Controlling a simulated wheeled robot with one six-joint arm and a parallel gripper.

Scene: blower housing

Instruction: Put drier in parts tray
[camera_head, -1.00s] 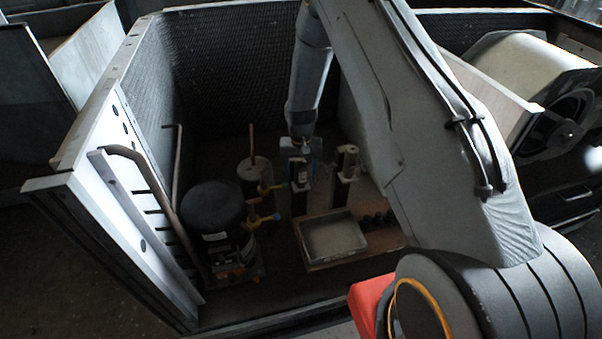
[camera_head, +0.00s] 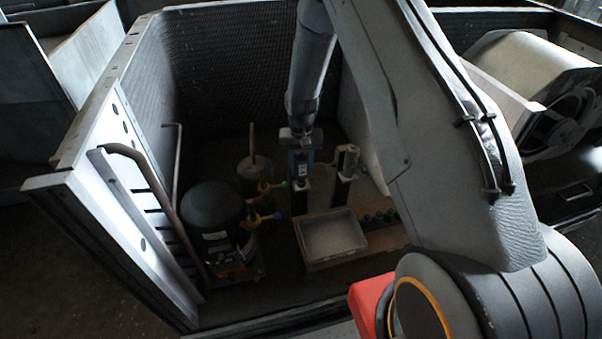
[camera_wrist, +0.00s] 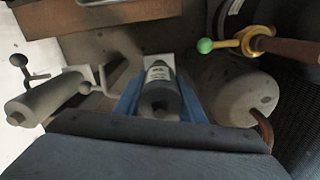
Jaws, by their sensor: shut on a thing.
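The drier (camera_wrist: 160,88) is a grey cylinder with a pale label, standing between the blue fingers of my gripper (camera_wrist: 160,103) in the wrist view. My gripper is shut on it. In the head view my gripper (camera_head: 301,168) points down with the drier above a dark stand (camera_head: 299,202); whether the drier still touches the stand I cannot tell. The parts tray (camera_head: 337,256) is a shallow grey rectangular tray on a brown board, in front and to the right of the gripper. It looks empty.
A black compressor (camera_head: 212,208) and a smaller tank (camera_head: 254,172) with yellow-handled valves and pipes are on the left. Dark round parts (camera_head: 377,218) sit beside the tray. Housing walls surround everything.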

